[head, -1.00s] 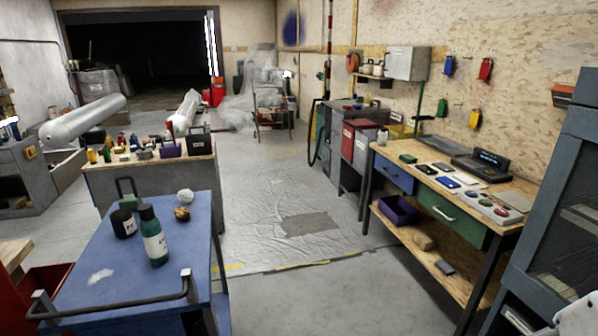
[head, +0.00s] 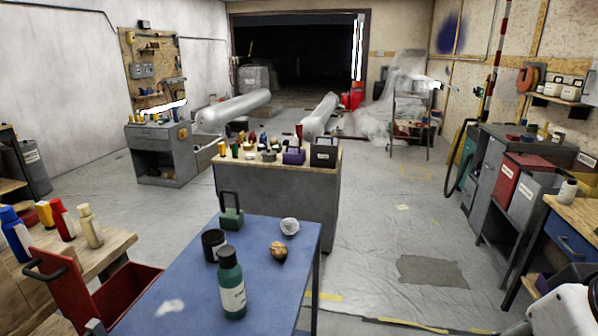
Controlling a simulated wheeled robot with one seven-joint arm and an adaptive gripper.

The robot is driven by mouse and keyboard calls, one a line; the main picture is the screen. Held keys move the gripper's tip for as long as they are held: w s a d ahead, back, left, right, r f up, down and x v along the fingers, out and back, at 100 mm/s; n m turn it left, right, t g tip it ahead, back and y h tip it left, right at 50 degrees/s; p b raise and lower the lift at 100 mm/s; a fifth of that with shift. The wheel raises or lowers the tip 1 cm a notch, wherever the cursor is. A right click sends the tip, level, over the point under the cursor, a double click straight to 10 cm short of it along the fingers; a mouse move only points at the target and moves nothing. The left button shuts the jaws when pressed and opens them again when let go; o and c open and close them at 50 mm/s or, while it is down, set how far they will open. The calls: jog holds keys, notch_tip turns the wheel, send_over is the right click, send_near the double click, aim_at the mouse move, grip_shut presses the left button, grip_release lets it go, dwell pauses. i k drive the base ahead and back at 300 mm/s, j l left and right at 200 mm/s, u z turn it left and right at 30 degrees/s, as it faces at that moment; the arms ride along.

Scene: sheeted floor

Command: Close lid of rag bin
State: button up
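I cannot tell for sure which container is the rag bin, as the labels are too small to read. A red labelled bin (head: 507,184) and a grey labelled bin (head: 529,205) stand side by side at the right, next to the grey cabinets. Their tops look covered, but I cannot make out the lids well. My gripper is not in view; a white part at the lower right corner looks like my arm.
A blue cart (head: 190,265) with bottles stands close in front. A workbench (head: 275,190) with small items is behind it. Sheeted floor (head: 410,225) lies open between the workbench and right-hand cabinets.

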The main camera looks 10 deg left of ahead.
aim_at(61, 274)
jog(key=i+l+u, duration=0.15)
jog(key=u, duration=0.25)
jog(key=i+l+u, duration=0.25)
jog(key=u, duration=0.2)
jog(key=i+l+u, duration=0.15)
jog(key=u, duration=0.25)
jog(key=i+l+u, duration=0.1)
jog(key=l+u, duration=0.75)
jog(key=i+l+u, duration=0.1)
jog(key=l+u, duration=0.25)
jog(key=l, duration=0.2)
jog(key=l+u, duration=0.4)
jog(key=l, duration=0.15)
jog(key=j, duration=0.35)
